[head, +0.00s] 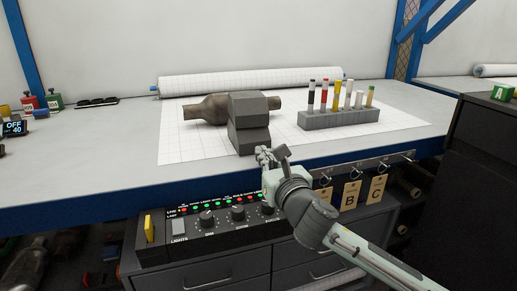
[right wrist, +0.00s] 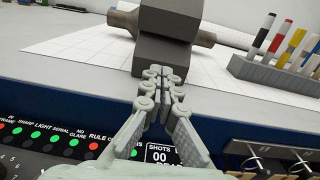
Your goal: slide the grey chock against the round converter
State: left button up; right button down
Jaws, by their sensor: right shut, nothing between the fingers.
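The round converter (head: 206,109) is a brown-grey metal body with a pipe at each end, lying on white grid paper. The grey chock (head: 248,122) is a dark stepped block in front of it and hides its middle; whether they touch I cannot tell. In the right wrist view the chock (right wrist: 163,48) stands straight ahead, with the converter (right wrist: 124,20) behind it. My right gripper (head: 264,153) is shut and empty at the near side of the chock, by the bench's front edge. In the right wrist view its fingertips (right wrist: 164,74) overlap the chock's lower face; contact is unclear. My left gripper is not in view.
A grey rack (head: 340,118) with several marker-like tubes stands right of the chock. A paper roll (head: 250,81) lies behind. A control panel (head: 215,220) and hanging tags (head: 352,193) are below the bench edge. The paper left of the converter is clear.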

aim_at(251, 137)
jog(key=x, duration=0.3)
jog(key=shift+w+a, duration=0.1)
jog(key=shift+w, duration=0.2)
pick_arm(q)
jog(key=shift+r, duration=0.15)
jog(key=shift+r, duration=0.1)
pick_arm(e)
jog(key=shift+w+a, duration=0.1)
jog(key=shift+w, duration=0.2)
jog(key=p+x, duration=0.2)
jog(key=x, duration=0.3)
jog(key=shift+w+r, duration=0.15)
jog(key=shift+w+a, duration=0.15)
jog(key=shift+w, duration=0.2)
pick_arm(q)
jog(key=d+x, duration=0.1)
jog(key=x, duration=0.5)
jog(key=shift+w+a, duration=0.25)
pick_arm(e)
jog(key=shift+s, duration=0.1)
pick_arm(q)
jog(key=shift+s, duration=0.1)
